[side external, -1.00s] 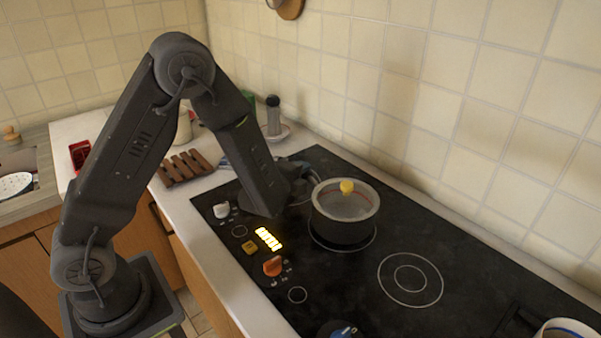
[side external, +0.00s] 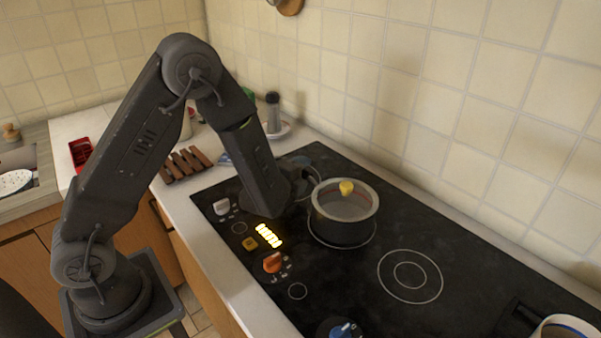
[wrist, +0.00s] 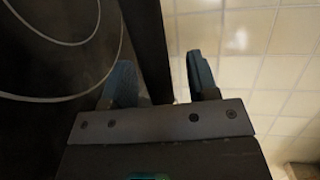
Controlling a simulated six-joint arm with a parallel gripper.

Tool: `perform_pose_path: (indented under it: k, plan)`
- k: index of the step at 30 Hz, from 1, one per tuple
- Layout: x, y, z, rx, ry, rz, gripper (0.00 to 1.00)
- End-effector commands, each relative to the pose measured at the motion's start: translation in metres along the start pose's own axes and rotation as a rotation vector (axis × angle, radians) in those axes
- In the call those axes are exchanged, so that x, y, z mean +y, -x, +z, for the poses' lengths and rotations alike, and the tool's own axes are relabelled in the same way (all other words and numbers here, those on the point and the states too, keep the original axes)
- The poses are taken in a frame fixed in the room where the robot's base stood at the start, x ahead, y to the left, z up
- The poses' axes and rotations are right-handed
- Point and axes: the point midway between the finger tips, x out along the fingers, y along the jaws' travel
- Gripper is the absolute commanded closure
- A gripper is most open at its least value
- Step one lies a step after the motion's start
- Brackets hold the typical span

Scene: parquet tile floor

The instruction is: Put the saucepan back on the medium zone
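The saucepan (side external: 342,226) stands upright on the black cooktop, within a thin ring marking (side external: 345,245). Something yellow (side external: 346,187) shows at its top. A double-ring zone (side external: 410,277) to its right is bare; I cannot tell which zone is the medium one. My gripper (side external: 305,178) is at the saucepan's back left, mostly hidden by my wrist in the side view. In the wrist view my gripper (wrist: 162,80) has its two blue fingers apart. A long dark bar (wrist: 146,40), perhaps the saucepan's handle, runs between them, nearer the left finger, with a gap to the right finger.
A wooden slatted rack (side external: 186,163) and a dark grinder (side external: 272,112) stand behind the arm. Control knobs, including an orange one (side external: 272,262), line the cooktop's front. Another pot (side external: 567,328) is at the lower right. The tiled wall (side external: 450,100) closes the back.

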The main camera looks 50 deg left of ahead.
Motion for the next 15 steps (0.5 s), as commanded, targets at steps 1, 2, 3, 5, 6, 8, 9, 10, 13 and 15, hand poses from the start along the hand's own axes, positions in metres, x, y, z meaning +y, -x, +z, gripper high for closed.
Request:
perform_pose_path:
  k: [1, 2, 3, 5, 6, 8, 9, 10, 13, 15]
  plan:
    - [0.001, 0.0, 0.0, 0.0, -0.001, 0.001, 0.44]
    - [0.001, 0.0, 0.0, 0.0, -0.001, 0.002, 0.44]
    - [0.001, 0.0, 0.0, 0.0, -0.001, 0.002, 0.44]
    - [0.001, 0.0, 0.0, 0.0, -0.002, 0.002, 0.44]
    - [0.003, 0.001, 0.0, 0.0, -0.008, 0.01, 0.44]
    - [0.003, 0.002, 0.0, 0.0, -0.007, 0.009, 0.44]
    - [0.002, 0.005, 0.0, 0.001, -0.006, 0.008, 0.44]
    - [0.002, 0.007, 0.0, 0.001, -0.006, 0.007, 0.44]
    - [0.002, 0.021, -0.001, 0.003, -0.006, 0.007, 0.44]
    - [0.001, 0.033, -0.001, 0.002, -0.005, 0.005, 0.44]
